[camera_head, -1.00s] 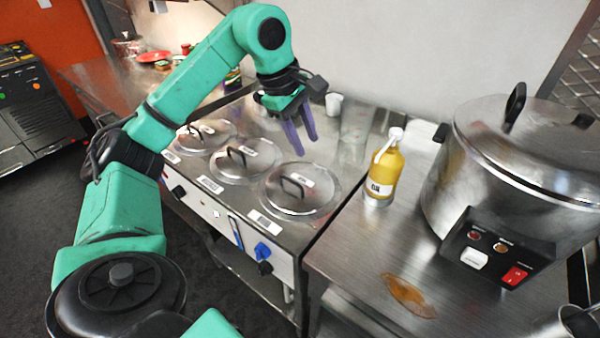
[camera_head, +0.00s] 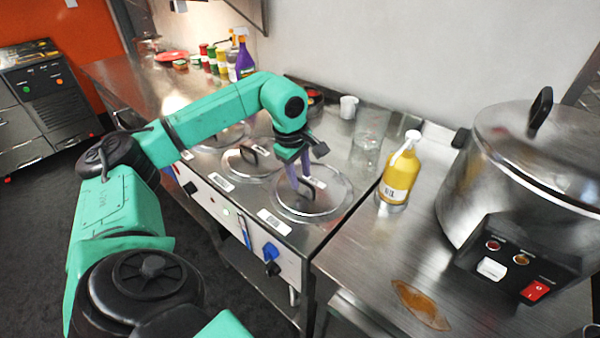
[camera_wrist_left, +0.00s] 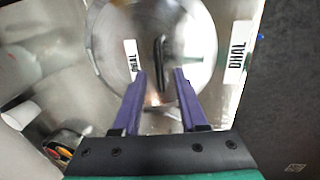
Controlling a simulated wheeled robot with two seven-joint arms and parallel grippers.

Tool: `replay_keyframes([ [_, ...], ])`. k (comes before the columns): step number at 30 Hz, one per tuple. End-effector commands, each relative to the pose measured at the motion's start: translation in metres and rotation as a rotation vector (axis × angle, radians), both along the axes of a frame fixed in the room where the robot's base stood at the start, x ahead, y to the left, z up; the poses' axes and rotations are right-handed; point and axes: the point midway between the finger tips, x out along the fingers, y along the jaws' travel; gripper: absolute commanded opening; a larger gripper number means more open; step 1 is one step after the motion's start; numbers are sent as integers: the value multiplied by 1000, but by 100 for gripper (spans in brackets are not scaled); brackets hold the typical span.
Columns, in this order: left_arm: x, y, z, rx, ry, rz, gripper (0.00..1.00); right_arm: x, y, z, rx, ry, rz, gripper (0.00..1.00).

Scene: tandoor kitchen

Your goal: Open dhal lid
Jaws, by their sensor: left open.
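The dhal lid (camera_head: 333,200) is a round, shiny metal lid, the nearest one in the row on the counter. It lies flat over its opening. My left gripper (camera_head: 300,190) points down over this lid with two purple fingers. It is open, and in the wrist view its fingertips (camera_wrist_left: 160,72) straddle the line of the handle. I cannot tell whether they touch it. In the head view the fingers mostly hide the handle. My right gripper is not in view.
Another handled lid (camera_head: 250,162) lies just left, with a further one partly behind my arm. A yellow bottle (camera_head: 398,175) and a clear container (camera_head: 370,130) stand to the right. A large steel pot (camera_head: 490,160) fills the far right. A white cup (camera_head: 348,106) stands behind.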

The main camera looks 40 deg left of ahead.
Motion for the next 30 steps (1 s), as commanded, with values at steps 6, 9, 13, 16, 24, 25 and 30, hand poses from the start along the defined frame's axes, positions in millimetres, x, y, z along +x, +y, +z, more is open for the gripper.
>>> replay_keyframes([
  [6,0,0,0,0,0,0,12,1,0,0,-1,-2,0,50],
  [9,0,0,0,0,0,0,0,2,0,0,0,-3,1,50],
  [13,0,0,0,0,0,0,0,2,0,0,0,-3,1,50],
  [16,0,0,0,0,0,0,0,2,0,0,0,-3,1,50],
  [24,0,0,0,-1,0,0,0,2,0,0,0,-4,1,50],
  [25,0,0,0,-1,0,0,0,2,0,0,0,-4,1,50],
  [30,0,0,0,-1,0,0,0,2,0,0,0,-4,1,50],
])
